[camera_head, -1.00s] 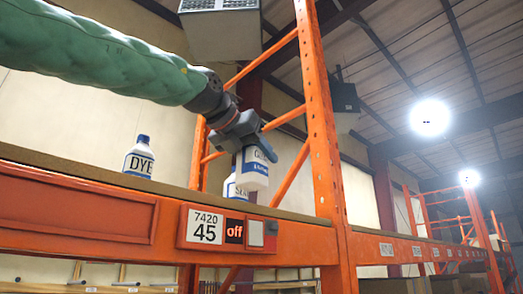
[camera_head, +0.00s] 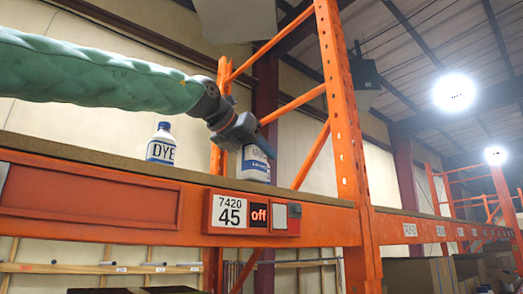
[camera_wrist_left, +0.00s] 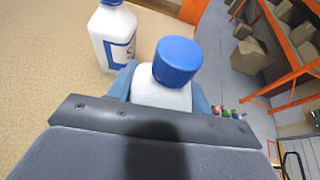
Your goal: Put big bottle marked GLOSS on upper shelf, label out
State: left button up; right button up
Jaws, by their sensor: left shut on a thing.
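My left gripper (camera_head: 247,138) comes in from the left above the upper shelf (camera_head: 90,157). It is shut on a white bottle with a blue label (camera_head: 256,164). In the head view the fingers cover its top and part of the label, so the word cannot be read now. The bottle looks nearly upright, close above or on the shelf; contact cannot be told. In the left wrist view its blue cap (camera_wrist_left: 177,61) shows between the fingers. My right gripper is not in view.
In the wrist view a white bottle with a blue-edged label (camera_wrist_left: 114,38) stands beside the held one. An orange upright (camera_head: 343,110) rises to the right. The board between DYE and the gripper looks clear.

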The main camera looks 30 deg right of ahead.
pick_arm(q)
jog(key=shift+w+f, duration=0.1)
jog(key=shift+w, duration=0.2)
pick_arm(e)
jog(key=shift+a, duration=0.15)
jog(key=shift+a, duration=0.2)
pick_arm(q)
jog(key=shift+f+b, duration=0.6)
jog(key=shift+b, duration=0.05)
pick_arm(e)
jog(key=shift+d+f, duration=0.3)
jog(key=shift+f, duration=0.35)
pick_arm(q)
jog(key=o, duration=1.2)
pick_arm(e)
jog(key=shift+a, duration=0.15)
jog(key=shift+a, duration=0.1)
